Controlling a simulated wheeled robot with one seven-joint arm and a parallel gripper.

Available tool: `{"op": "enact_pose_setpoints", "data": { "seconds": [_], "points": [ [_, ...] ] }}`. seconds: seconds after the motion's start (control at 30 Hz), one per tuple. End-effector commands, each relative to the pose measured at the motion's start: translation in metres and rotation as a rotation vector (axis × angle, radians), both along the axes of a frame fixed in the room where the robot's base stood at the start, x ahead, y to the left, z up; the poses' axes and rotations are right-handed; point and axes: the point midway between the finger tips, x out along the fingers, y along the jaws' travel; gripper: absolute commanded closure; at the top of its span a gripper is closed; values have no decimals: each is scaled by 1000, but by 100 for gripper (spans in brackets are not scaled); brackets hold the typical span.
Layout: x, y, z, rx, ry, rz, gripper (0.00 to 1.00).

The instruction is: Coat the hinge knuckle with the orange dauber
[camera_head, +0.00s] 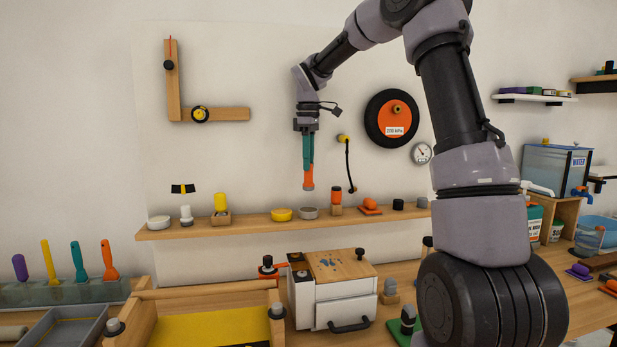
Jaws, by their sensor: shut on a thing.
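My gripper (308,158) hangs fingers-down in front of the wall, above the wooden shelf. Its teal fingers are shut on the orange dauber (308,176), which points straight down with a greyish tip. The tip is in the air, and it appears above the grey round dish on the shelf. I cannot make out the hinge knuckle for certain. A white box (333,304) with a wooden lid (341,265) stands on the bench below, and any hinge on it is too small to tell.
The wooden shelf (245,226) carries a yellow dish (282,215), a grey dish (309,212), an orange-topped bottle (336,196) and other small items. A yellow-floored wooden tray (215,328) is front left. Coloured-handled tools stand far left. My arm covers the right middle.

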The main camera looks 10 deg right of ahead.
Motion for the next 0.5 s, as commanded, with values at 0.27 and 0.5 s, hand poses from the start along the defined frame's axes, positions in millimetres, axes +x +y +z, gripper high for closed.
{"op": "enact_pose_setpoints", "data": {
  "seconds": [0.27, 0.5],
  "points": [
    [0, 0, 0, 0, 0, 0, 100],
    [0, 0, -4, 0, 1, 0, 100]
  ]
}}
